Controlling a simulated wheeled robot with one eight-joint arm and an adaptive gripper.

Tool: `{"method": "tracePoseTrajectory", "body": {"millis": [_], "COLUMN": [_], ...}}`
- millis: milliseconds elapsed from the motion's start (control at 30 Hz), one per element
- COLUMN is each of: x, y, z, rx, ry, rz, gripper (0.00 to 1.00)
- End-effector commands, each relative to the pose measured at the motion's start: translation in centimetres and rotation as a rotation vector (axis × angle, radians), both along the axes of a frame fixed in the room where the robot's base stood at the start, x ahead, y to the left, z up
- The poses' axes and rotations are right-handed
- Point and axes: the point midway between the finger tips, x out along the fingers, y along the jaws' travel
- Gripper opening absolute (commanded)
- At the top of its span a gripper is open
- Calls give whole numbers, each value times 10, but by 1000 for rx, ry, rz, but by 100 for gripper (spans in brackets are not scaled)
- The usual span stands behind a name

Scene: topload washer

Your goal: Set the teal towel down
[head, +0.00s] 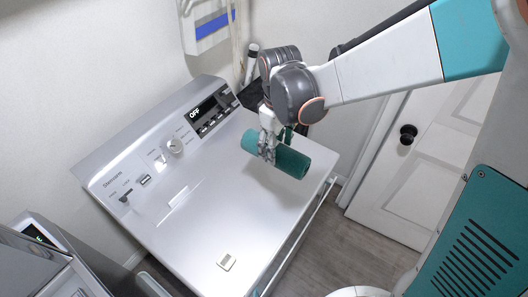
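The teal towel (291,161) is a rolled cylinder over the right part of the washer's lid (200,215). My gripper (268,152) reaches down from above, with its fingers around the towel near its left-middle part. The fingers look closed on it. The towel lies roughly level, tilted slightly down to the right in the picture. I cannot tell whether its underside touches the lid. The far finger is partly hidden behind the towel.
The washer's control panel (160,140), with a knob and a display reading OFF, rises along the lid's back edge. A white door (410,165) stands at right. Much of the lid is clear.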

Motion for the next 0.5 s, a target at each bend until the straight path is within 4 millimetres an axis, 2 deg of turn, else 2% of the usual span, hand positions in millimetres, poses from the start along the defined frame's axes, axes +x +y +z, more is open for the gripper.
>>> {"method": "tracePoseTrajectory", "body": {"millis": [33,100,500], "x": [0,1,1], "y": [0,0,0], "z": [-19,-35,-118], "rx": [0,0,0], "ry": [0,0,0], "rz": [0,0,-1], "gripper": [32,32,32]}}
